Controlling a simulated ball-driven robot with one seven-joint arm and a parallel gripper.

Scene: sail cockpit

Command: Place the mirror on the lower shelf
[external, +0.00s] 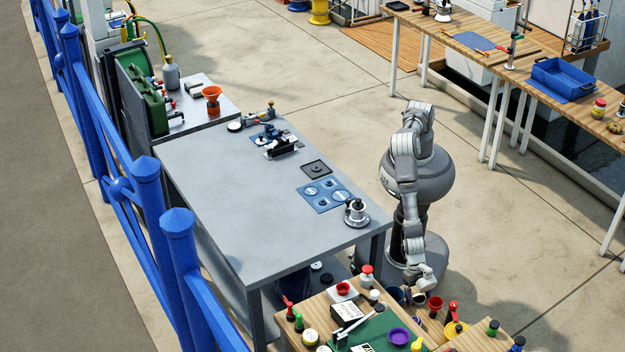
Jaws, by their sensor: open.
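I cannot pick out the mirror with certainty in the external view; several small round items are too small to tell. The grey metal table (215,200) has a lower level beneath its top, mostly hidden, with dark round items (318,266) near its right end. My gripper (424,287) hangs low at the end of my arm, right of the table and next to the cluttered wooden bench. It is open, and I see nothing held in it.
On the grey table are a blue plate (323,197), a dark square pad (316,168) and a silver round fitting (356,215). The wooden bench (280,334) in front holds bottles and a purple bowl (399,337). A blue railing (120,190) runs along the left.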

